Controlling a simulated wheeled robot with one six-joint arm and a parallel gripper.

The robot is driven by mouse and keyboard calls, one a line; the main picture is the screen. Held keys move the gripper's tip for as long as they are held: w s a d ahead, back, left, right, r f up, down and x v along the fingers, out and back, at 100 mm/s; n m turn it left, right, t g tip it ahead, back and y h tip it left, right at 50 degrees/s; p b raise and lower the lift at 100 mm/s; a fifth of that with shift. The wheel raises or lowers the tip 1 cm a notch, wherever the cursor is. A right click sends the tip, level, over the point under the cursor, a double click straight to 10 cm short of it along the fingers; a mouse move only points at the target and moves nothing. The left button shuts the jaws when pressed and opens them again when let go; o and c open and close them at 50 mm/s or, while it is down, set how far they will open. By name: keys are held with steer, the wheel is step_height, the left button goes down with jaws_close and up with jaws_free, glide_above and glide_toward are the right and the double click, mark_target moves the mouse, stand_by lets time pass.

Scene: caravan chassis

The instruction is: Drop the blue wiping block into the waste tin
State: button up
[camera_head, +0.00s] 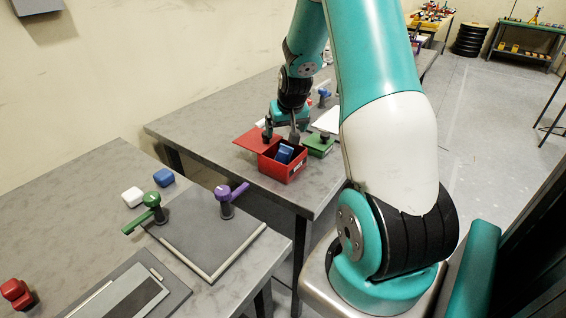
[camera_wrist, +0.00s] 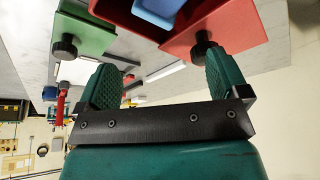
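An open red tin (camera_head: 290,172) stands on the far table, with its red lid (camera_head: 254,142) slid aside to the left. A blue block (camera_head: 284,153) lies tilted inside it; both the block (camera_wrist: 158,10) and the tin (camera_wrist: 215,22) show at the top of the wrist view. A green tin (camera_head: 320,147) with a black knob stands right beside it; I cannot tell which tin is meant for waste. Another blue block (camera_head: 164,177) lies on the near table. My gripper (camera_head: 281,133) is open and empty above and behind the red tin; its parted fingers show in the wrist view (camera_wrist: 162,78).
A white block (camera_head: 132,197) lies near the second blue block. A grey panel (camera_head: 208,235) with green (camera_head: 152,201) and purple (camera_head: 225,193) handled clamps covers part of the near table. The far table's left end is clear.

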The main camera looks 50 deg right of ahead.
steer(key=shift+r, duration=0.1)
steer(key=b+v, duration=0.1)
steer(key=v, duration=1.6)
steer(key=shift+s+b, duration=0.2)
steer(key=shift+b, duration=0.15)
steer(key=shift+a, duration=0.15)
steer(key=a+n+y, duration=0.4)
steer(key=a+n, duration=0.3)
steer(key=a, duration=1.5)
steer(key=s+a+f+n+g+y, duration=0.2)
steer(key=s+a+n, duration=0.4)
steer(key=s+a, duration=0.9)
steer(key=shift+s+a+f+n+g+y, duration=0.2)
steer(key=shift+a+n+g+y, duration=0.15)
steer(key=shift+a+g, duration=0.35)
steer(key=shift+d, duration=0.15)
